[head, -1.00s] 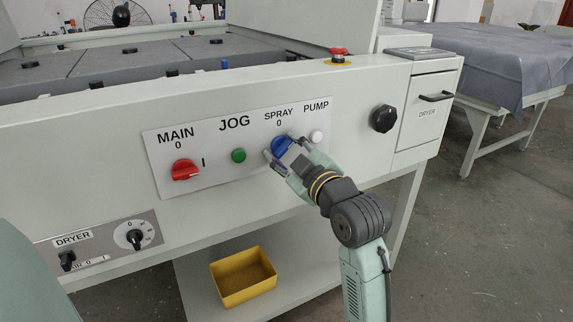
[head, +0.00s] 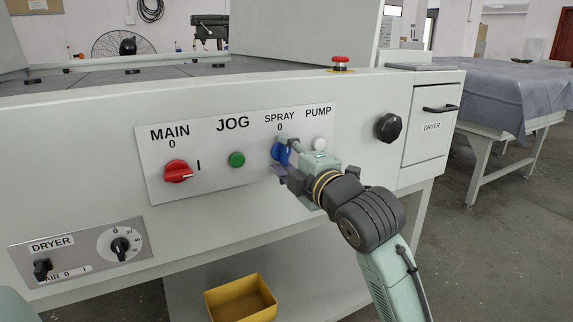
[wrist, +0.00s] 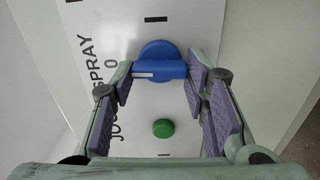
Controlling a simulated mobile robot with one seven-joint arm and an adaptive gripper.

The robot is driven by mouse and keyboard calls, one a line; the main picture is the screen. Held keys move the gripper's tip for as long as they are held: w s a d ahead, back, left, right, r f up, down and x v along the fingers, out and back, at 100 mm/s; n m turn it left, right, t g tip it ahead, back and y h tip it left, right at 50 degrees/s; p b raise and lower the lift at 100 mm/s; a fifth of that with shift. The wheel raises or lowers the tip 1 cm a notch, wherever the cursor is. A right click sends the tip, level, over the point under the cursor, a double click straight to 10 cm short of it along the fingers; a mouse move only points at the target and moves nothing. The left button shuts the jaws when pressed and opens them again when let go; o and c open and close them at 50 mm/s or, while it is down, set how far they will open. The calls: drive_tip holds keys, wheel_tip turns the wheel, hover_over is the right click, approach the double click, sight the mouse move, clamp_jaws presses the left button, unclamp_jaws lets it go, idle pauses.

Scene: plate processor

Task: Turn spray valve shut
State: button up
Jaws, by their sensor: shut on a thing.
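The blue spray knob (head: 279,152) sits on the white control panel (head: 212,190), under the SPRAY label and its 0. In the wrist view, the blue knob (wrist: 158,68) has a raised bar lying across the picture, with a white mark at its left end, on the side of the 0 (wrist: 111,63). My gripper (head: 286,156) is at the knob from the front right. In the wrist view, my gripper's two fingertips (wrist: 160,66) are shut on the two ends of the bar. In the head view, the gripper hides part of the knob.
The green JOG button (head: 237,160) and red MAIN switch (head: 178,172) are left of the knob. The white PUMP button (head: 319,144) is close by on the right, near my gripper. A black round knob (head: 388,127) is farther right. A yellow bin (head: 240,298) is below.

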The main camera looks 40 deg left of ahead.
drive_tip(key=shift+n, duration=0.5)
drive_tip(key=o, duration=1.1)
drive_tip(key=shift+o, duration=0.2)
drive_tip(key=v, duration=1.2)
